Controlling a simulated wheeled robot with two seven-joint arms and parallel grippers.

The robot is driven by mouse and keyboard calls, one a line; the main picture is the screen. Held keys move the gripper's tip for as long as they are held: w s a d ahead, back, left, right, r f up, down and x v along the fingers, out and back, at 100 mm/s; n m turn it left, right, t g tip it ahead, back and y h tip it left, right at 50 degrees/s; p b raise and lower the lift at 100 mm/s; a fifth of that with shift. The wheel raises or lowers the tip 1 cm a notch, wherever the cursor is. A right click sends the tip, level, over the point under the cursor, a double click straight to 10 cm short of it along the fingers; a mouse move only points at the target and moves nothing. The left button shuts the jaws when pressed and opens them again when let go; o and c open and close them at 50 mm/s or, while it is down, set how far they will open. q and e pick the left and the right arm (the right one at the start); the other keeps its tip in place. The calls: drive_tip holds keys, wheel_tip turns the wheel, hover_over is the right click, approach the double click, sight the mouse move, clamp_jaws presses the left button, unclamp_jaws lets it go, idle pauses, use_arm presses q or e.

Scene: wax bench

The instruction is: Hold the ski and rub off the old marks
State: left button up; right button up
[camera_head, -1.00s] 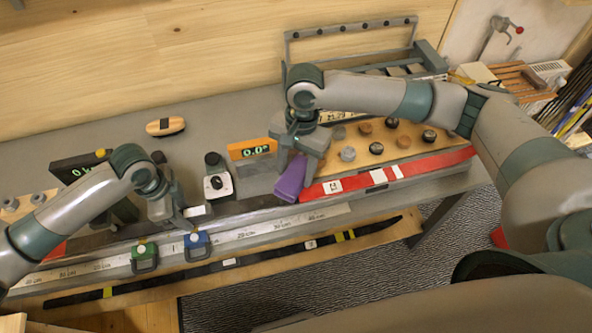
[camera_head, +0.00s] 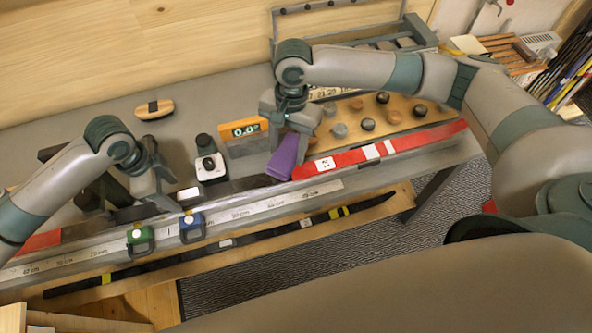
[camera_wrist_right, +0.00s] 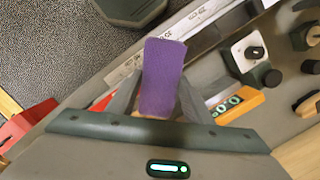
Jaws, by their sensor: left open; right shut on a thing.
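The red ski (camera_head: 415,138) lies along the bench, with white patches on its right part. Another red stretch (camera_head: 38,242) shows at far left; the dark middle between lies partly behind my left gripper. My right gripper (camera_head: 288,140) is shut on a purple block (camera_head: 283,156), which points down at the near end of the ski's right red part. The purple block (camera_wrist_right: 163,78) also shows between the fingers in the right wrist view. I cannot tell whether it touches the ski. My left gripper (camera_head: 166,200) is open, low over the dark middle stretch.
Behind the ski stand an orange display (camera_head: 244,130) and a white device with a black knob (camera_head: 210,168). A dark ski (camera_head: 262,236) lies below in front. A brush (camera_head: 154,109) lies on clear bench.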

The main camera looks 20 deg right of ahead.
use_arm(q)
wheel_tip(320, 180, up, 8)
drive_tip(key=a, duration=0.1)
idle(0.8)
